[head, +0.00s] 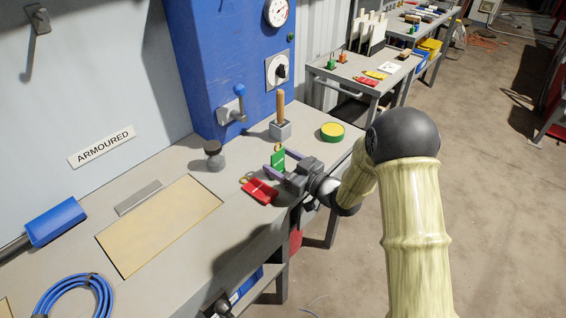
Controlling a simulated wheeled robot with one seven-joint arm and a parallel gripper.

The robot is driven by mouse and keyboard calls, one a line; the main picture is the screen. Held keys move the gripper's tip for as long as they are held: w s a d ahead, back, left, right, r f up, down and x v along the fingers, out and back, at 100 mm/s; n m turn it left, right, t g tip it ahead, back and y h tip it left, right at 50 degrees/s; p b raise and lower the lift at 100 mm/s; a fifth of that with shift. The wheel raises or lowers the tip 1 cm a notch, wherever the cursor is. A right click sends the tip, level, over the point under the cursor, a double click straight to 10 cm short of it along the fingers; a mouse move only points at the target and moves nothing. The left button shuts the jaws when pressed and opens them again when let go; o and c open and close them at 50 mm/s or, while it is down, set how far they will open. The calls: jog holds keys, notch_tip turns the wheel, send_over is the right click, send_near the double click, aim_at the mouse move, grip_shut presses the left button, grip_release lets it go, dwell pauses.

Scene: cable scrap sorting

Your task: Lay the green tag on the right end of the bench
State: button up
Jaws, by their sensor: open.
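The green tag (278,161) stands near the right part of the bench (305,143), with a small ring at its top. My gripper (272,160) is open, with its purple fingers on either side of the green tag. I cannot tell whether the fingers touch it. A red tag (262,192) lies on the bench just in front of the gripper, near the front edge.
A yellow-and-green round roll (332,132) sits near the right end. A wooden-handled block (280,128) and a dark-topped weight (213,156) stand along the back. A blue cabinet (215,60) rises behind. Bare bench shows around the roll.

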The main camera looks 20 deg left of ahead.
jog(key=shift+r, duration=0.25)
jog(key=v, duration=1.2)
jog(key=shift+f, duration=0.15)
